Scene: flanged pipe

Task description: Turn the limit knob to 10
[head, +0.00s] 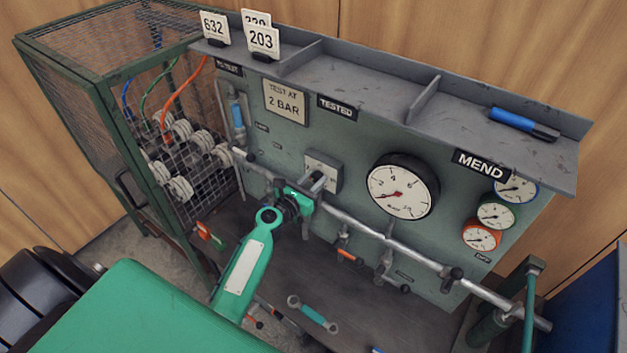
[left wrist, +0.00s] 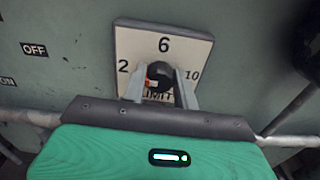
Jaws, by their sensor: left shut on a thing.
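The limit plate (left wrist: 190,50) is a pale square on the green panel, marked 2 at left, 6 at top and 10 at right. It also shows in the head view (head: 330,163). The dark limit knob (left wrist: 159,70) sits at the plate's middle. A red mark (left wrist: 150,84) shows on the knob's lower left, below the 2; its exact reading is partly hidden. My left gripper (left wrist: 160,82) is shut on the knob, one finger on each side. In the head view my left gripper (head: 318,184) reaches the plate and covers the knob. My right gripper is not in view.
A grey pipe (head: 400,247) with valves crosses the panel below the plate. A large gauge (head: 402,187) is to the right. A mesh cage (head: 100,60) stands at left. A shelf (head: 370,75) with number cards and a blue marker (head: 522,124) runs above.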

